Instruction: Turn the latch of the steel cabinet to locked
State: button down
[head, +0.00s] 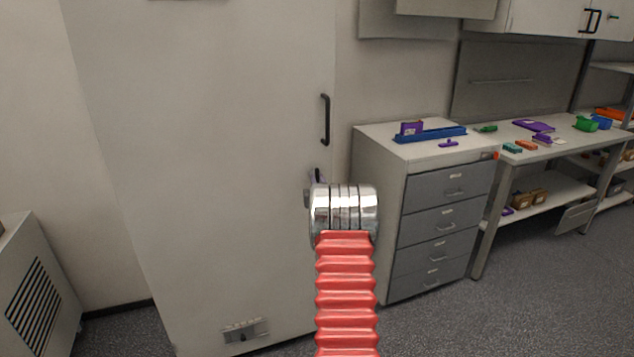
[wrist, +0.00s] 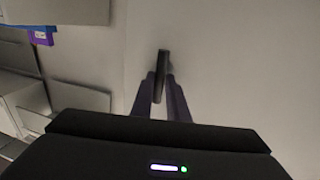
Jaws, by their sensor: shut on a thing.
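The steel cabinet (head: 215,130) is a tall pale grey cabinet in the head view, with a black bar handle (head: 325,119) near its right edge. The latch (head: 317,173) is a small dark lever below the handle, mostly hidden by my arm. In the wrist view the latch (wrist: 163,64) is a dark bar standing out from the pale door, between the two dark purple fingers of my gripper (wrist: 161,88). The fingers are shut on it. In the head view only a sliver of my gripper shows behind my metal wrist. The latch's exact angle is hard to tell.
A grey drawer unit (head: 445,190) with a blue tray (head: 430,134) on top stands right of the cabinet. Beyond it is a workbench (head: 560,150) with small coloured parts. A vented grey unit (head: 35,290) stands at lower left. The floor at lower right is clear.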

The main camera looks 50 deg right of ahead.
jog(key=shift+w+a+n, duration=0.15)
jog(key=shift+n, duration=0.35)
jog(key=shift+w+a+f+n+t+y, duration=0.1)
jog(key=shift+f+n+t+y, duration=0.4)
jog(key=shift+n, duration=2.75)
jog(key=shift+a+r+n+t+y, duration=0.15)
jog(key=shift+n+t, duration=0.7)
jog(key=shift+n, duration=2.35)
jog(key=shift+w+d+f+n+t+y, duration=0.1)
jog(key=shift+f+n+t+y, duration=0.4)
jog(key=shift+n, duration=2.75)
jog(key=shift+r, duration=0.15)
jog(key=c, duration=2)
grip_release()
jog(key=shift+o, duration=1.3)
jog(key=shift+s, duration=0.15)
jog(key=shift+s, duration=0.1)
